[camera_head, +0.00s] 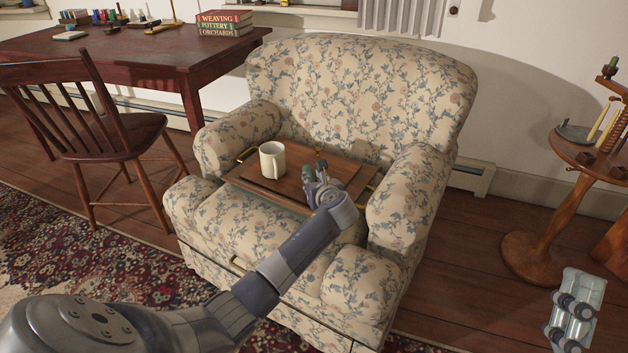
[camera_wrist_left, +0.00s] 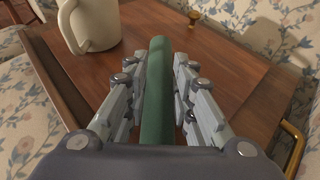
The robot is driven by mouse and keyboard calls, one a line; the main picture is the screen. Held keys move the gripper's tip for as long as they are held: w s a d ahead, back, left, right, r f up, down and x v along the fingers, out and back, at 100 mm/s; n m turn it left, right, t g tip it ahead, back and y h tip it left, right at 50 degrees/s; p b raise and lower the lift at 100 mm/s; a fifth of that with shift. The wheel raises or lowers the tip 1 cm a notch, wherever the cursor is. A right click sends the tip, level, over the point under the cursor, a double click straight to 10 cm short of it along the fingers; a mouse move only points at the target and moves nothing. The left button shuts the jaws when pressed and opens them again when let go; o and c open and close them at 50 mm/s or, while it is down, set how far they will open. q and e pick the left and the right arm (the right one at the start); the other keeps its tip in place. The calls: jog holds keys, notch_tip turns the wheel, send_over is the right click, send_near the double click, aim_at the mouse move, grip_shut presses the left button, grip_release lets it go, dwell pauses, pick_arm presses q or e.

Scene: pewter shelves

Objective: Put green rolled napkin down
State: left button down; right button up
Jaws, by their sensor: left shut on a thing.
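The green rolled napkin (camera_wrist_left: 157,92) is between the fingers of my left gripper (camera_wrist_left: 160,85), which is shut on it. In the left wrist view it points away from me over the wooden tray; I cannot tell whether it touches the tray. In the head view my left gripper (camera_head: 314,178) is over the right part of the tray, and only a bit of the napkin (camera_head: 308,171) shows. The wooden tray (camera_head: 345,172) with brass handles rests on the flowered armchair. My right gripper shows only in part at the lower right of the head view (camera_head: 573,310).
A cream mug (camera_head: 272,160) stands on the tray's left part, also in the left wrist view (camera_wrist_left: 92,25). The armchair (camera_head: 360,85) has raised arms on both sides of the tray. A desk with books (camera_head: 224,22), a chair (camera_head: 115,135) and a round side table (camera_head: 590,160) stand around it.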

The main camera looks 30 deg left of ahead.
pick_arm(q)
jog(key=c, duration=1.4)
grip_release()
jog(key=shift+s+f, duration=0.1)
jog(key=shift+f, duration=0.25)
jog(key=shift+o, duration=0.2)
